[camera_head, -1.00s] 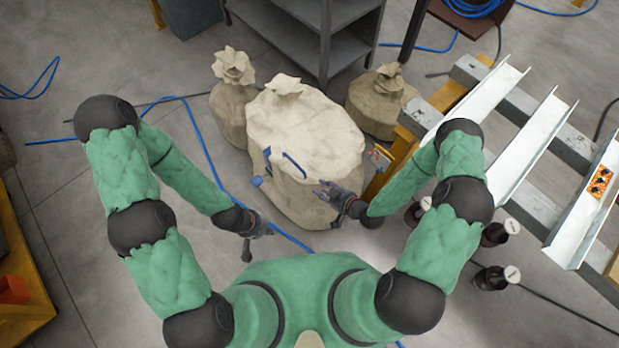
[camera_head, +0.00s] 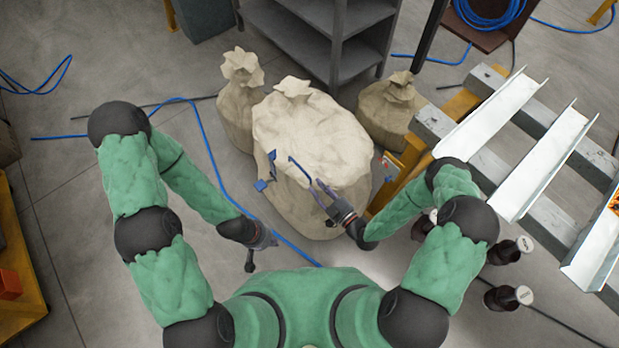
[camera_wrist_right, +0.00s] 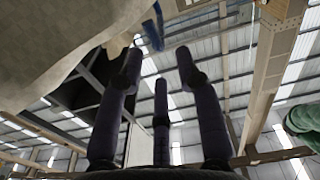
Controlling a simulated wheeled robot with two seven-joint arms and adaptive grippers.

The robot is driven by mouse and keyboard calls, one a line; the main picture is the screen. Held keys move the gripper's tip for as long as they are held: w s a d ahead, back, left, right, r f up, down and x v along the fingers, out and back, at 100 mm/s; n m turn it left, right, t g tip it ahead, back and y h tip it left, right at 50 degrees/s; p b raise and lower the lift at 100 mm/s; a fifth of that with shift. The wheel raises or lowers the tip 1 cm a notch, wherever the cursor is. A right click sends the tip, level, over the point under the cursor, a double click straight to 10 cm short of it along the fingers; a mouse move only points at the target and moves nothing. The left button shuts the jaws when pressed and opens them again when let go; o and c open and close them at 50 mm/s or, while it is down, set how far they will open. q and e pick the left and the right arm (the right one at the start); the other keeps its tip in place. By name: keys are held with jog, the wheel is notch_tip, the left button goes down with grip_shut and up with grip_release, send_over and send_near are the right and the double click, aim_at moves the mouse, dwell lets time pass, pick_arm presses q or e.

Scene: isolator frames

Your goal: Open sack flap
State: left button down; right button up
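The large beige sack (camera_head: 312,138) stands upright with a gathered top. On its near side are a blue curved handle (camera_head: 299,168) and a blue bracket-like piece (camera_head: 265,178). My right gripper (camera_head: 322,192) is at the sack's near right side, its fingers pointing up towards the blue handle. In the right wrist view, its dark fingers (camera_wrist_right: 160,95) are spread with nothing between them. The sack (camera_wrist_right: 60,40) fills the upper left there, and a blue part (camera_wrist_right: 153,35) shows beyond the fingertips. My left gripper (camera_head: 262,254) is empty, left of and below the sack, fingers apart.
Smaller sacks stand behind left (camera_head: 238,100) and behind right (camera_head: 390,110). A grey shelf (camera_head: 335,40) is at the back. White channels (camera_head: 540,160) on a frame and dark bottles (camera_head: 508,250) are on the right. A blue cable (camera_head: 205,150) lies on the floor left.

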aim_at(309, 177)
jog(key=shift+b+x, duration=0.5)
jog(key=shift+x, duration=2.3)
grip_shut()
